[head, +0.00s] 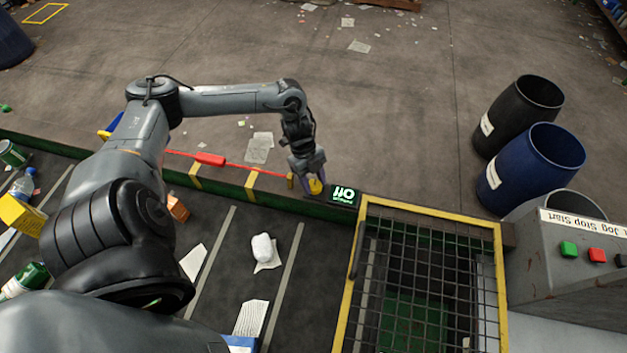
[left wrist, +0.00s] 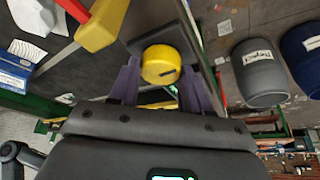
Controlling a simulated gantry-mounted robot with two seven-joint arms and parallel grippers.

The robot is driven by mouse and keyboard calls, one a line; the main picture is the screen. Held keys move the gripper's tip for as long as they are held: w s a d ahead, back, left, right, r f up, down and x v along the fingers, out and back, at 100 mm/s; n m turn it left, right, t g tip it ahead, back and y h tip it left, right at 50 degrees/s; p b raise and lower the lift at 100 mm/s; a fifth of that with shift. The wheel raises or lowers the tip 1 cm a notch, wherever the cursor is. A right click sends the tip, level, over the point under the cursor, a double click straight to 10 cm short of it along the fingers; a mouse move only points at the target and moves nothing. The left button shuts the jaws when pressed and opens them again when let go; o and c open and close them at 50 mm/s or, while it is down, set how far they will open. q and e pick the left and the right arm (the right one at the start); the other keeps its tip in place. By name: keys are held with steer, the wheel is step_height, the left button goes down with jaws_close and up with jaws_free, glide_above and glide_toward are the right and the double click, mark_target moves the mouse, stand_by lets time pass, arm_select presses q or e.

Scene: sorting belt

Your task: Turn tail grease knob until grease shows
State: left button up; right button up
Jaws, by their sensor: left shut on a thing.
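The grease knob (head: 316,187) is yellow and round and sits on the green far rail of the belt, left of a small lit display (head: 343,196). It also shows in the left wrist view (left wrist: 160,65), with a dark mark on its face. My left gripper (head: 308,176) reaches down to the knob from the far side. In the left wrist view its purple fingers (left wrist: 159,78) stand on either side of the knob and are shut on it. I cannot make out any grease around the knob. My right gripper is not in view.
A red pull cord (head: 210,159) runs along the far rail. A yellow-framed grid guard (head: 430,270) lies right of the display. The belt (head: 225,265) carries scattered waste. A control box (head: 580,255) with green and red buttons and several barrels (head: 543,160) stand at the right.

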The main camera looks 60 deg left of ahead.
arm_select(q)
steer(key=o, duration=1)
steer(key=shift+o, duration=0.2)
steer(key=shift+r, duration=0.1)
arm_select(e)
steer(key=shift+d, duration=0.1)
arm_select(q)
steer(key=shift+a+r, duration=0.3)
steer(key=shift+r, duration=0.2)
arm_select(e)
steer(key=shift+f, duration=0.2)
arm_select(q)
steer(key=v, duration=0.9)
steer(key=shift+r, duration=0.3)
